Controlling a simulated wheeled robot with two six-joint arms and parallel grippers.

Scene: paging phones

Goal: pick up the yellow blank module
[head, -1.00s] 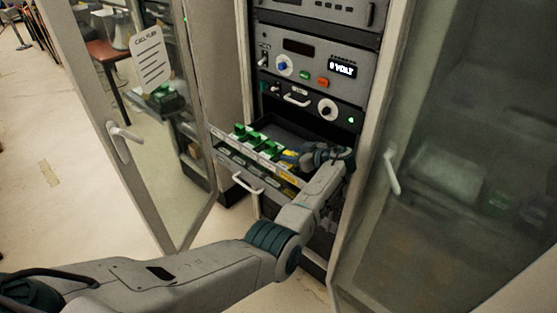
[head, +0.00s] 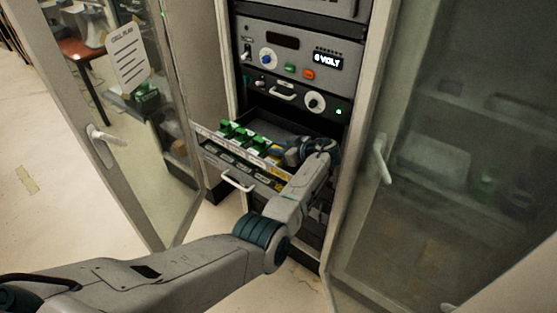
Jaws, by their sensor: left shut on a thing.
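My left gripper (head: 283,149) reaches into the open drawer (head: 238,180) of the rack, at its right part. It is shut on the yellow blank module (head: 275,151), of which only a small yellow patch shows beside the fingers. The gripper and wrist hide most of the module, and I cannot tell if it is clear of the drawer. Several green modules (head: 240,135) stand in a row in the drawer, to the left of the gripper. My right gripper is not in view.
An open glass door (head: 120,140) stands at the left, another glass door (head: 450,160) at the right. The floor at the left is clear.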

